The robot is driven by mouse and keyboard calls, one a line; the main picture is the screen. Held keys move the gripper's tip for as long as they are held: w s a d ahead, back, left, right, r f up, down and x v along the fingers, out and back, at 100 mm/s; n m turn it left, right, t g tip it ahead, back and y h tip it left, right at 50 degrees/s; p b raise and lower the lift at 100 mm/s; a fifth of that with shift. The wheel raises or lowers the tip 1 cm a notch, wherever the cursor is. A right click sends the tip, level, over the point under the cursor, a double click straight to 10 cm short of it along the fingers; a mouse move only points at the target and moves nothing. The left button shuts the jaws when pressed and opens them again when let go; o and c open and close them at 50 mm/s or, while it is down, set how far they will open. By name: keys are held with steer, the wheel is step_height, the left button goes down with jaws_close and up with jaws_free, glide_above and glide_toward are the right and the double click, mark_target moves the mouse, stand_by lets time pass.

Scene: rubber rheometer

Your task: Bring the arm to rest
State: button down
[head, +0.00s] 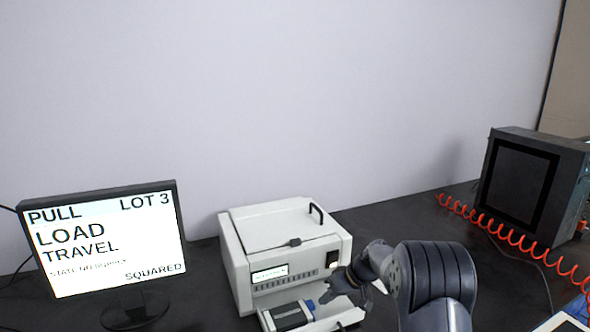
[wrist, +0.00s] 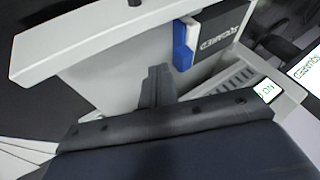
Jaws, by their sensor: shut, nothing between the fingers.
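My gripper (head: 336,292) shows in the head view at the lower middle, at the end of my dark grey arm, in front of the white instrument (head: 285,240). In the wrist view its dark fingers (wrist: 157,85) are together with nothing between them. Below the fingers in that view is the instrument's pale front tray (wrist: 110,60). A black block with a blue end (head: 293,315) lies at the instrument's front, just left of my gripper; it also shows in the wrist view (wrist: 212,35). I cannot tell how far the fingertips are above the tray.
A monitor (head: 100,240) reading "LOAD TRAVEL" stands at the left. A dark box-shaped unit (head: 525,185) stands at the right, with a red coiled hose (head: 510,237) before it. A bare dark bench top (head: 400,222) lies between instrument and box. A pale wall is behind.

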steer(key=shift+w+d+r+p, duration=0.1)
steer(key=shift+w+d+p, duration=0.1)
steer(key=shift+d, duration=0.4)
steer(key=shift+w+d+p, duration=0.15)
steer(key=shift+w+d, duration=0.05)
steer(key=shift+d, duration=0.4)
